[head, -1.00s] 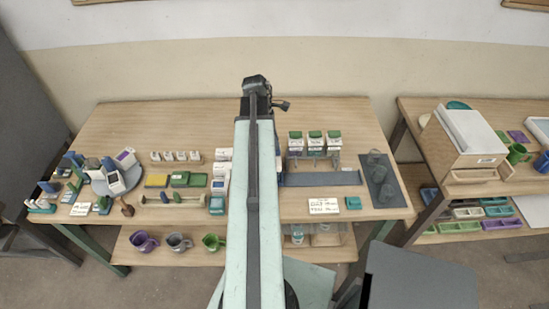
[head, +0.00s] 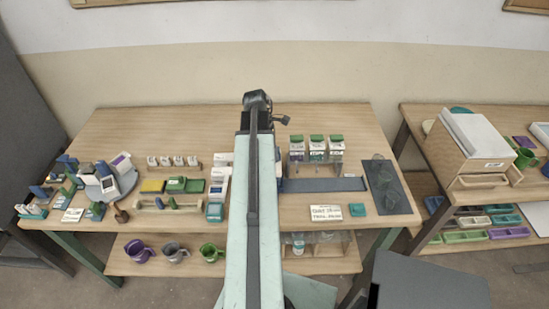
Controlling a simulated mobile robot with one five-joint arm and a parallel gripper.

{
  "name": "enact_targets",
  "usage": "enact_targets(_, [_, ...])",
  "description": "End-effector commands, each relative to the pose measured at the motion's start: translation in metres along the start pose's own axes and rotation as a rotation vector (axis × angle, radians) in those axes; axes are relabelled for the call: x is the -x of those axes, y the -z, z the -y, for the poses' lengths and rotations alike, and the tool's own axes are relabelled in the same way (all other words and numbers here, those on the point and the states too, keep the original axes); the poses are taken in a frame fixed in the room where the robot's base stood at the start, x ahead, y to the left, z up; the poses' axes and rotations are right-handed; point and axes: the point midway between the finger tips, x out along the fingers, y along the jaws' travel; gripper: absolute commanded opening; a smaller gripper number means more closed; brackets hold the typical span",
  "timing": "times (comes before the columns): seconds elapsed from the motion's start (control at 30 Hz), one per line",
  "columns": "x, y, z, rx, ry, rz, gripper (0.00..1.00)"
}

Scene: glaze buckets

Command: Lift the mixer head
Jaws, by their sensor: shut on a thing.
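My arm reaches straight out over the middle of the workbench (head: 330,125). My gripper (head: 258,101) shows only as the dark end of the arm, above the back part of the bench. A small dark piece (head: 282,119) sticks out to its right; I cannot tell whether it belongs to the gripper. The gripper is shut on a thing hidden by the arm. I cannot make out a mixer head; the bench behind the arm is covered. White and teal boxes (head: 217,193) stand just left of the arm.
Several green-topped containers (head: 316,147) stand right of the arm, behind a blue-grey strip (head: 325,185). A dark mat (head: 390,200) bears round dark objects. A round grey stand (head: 103,185) is at left. Mugs (head: 175,250) sit on the lower shelf. Another table (head: 415,117) is at right.

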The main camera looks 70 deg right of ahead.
Motion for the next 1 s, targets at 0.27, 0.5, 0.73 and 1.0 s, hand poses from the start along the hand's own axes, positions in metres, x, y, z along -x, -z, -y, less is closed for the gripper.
enact_targets(0.27, [0.025, -0.006, 0.000, 0.000, -0.001, 0.000, 0.00])
enact_targets(0.5, [0.043, -0.011, -0.001, 0.000, -0.001, 0.000, 0.00])
enact_targets(0.73, [0.059, -0.015, -0.001, -0.001, -0.002, 0.000, 0.00])
enact_targets(1.0, [0.057, -0.015, -0.001, -0.001, -0.002, 0.000, 0.00])
